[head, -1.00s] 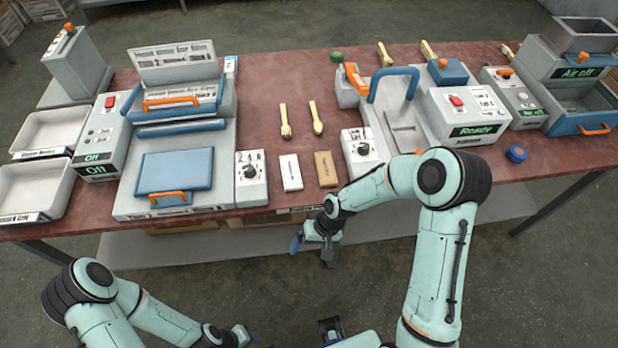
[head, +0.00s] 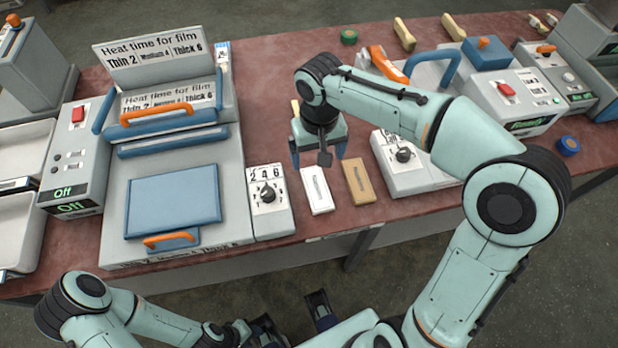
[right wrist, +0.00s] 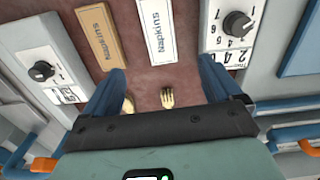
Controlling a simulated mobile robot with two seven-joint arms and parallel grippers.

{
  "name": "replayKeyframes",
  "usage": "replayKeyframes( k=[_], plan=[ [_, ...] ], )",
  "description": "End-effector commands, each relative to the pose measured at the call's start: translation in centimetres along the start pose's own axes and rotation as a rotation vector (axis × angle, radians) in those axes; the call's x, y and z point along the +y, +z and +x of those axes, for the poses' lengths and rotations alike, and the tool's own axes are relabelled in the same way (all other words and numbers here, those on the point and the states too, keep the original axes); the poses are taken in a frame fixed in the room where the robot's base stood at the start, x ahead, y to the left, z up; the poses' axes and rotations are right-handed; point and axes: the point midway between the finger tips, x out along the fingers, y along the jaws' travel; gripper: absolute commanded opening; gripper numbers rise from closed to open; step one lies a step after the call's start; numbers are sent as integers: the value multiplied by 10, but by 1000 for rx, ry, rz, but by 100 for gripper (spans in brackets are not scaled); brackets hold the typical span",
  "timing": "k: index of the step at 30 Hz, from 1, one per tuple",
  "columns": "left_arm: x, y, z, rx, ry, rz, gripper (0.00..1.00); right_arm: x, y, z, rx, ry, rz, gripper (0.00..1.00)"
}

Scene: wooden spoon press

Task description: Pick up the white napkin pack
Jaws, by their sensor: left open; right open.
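The white napkin pack (head: 317,190) lies flat on the red table, between a dial box and the brown napkin pack (head: 358,182). In the right wrist view the white pack (right wrist: 158,28) lies ahead of the fingers, with the brown pack (right wrist: 105,33) to its left. My right gripper (head: 318,155) is open and empty above the table, just behind the white pack in the head view. In the right wrist view its two blue fingers (right wrist: 162,88) are spread wide, with nothing between them but table and utensil ends. My left gripper (head: 293,319) is open and empty, low at the front.
The dial box (head: 268,198) of the left press stands close to the white pack. Another dial box (head: 403,160) is right of the brown pack. Wooden fork (right wrist: 167,98) and spoon (right wrist: 128,103) ends show below my right gripper. The table strip before the packs is clear.

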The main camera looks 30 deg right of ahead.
Motion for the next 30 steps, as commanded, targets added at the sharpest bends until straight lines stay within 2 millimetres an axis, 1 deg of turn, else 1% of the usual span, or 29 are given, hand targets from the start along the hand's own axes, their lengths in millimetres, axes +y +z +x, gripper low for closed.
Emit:
replayKeyframes(
  k=[6, 9, 12, 17, 25, 27, 30],
  plan=[
    [-2, 0, 7, 0, 0, -1, 43, 1, 1, 43, -7, 3, 1, 92],
    [-2, -2, 8, 4, 1, 0, 43, 1, 1, 60, -5, 2, 1, 92],
    [-2, -2, 9, 7, 2, 0, 43, 0, 1, 70, -4, 1, 0, 92],
    [-2, -3, 10, 9, 2, 0, 43, 0, 1, 80, -3, 1, 0, 92],
    [-3, -6, 14, 16, 4, 1, 43, -1, 1, 119, -5, 1, 0, 92],
    [-3, -6, 14, 17, 4, 1, 43, -1, 1, 124, -3, 0, 0, 92],
    [-3, -6, 14, 18, 4, 1, 43, -1, 0, 127, -2, 0, 0, 92]
  ],
)
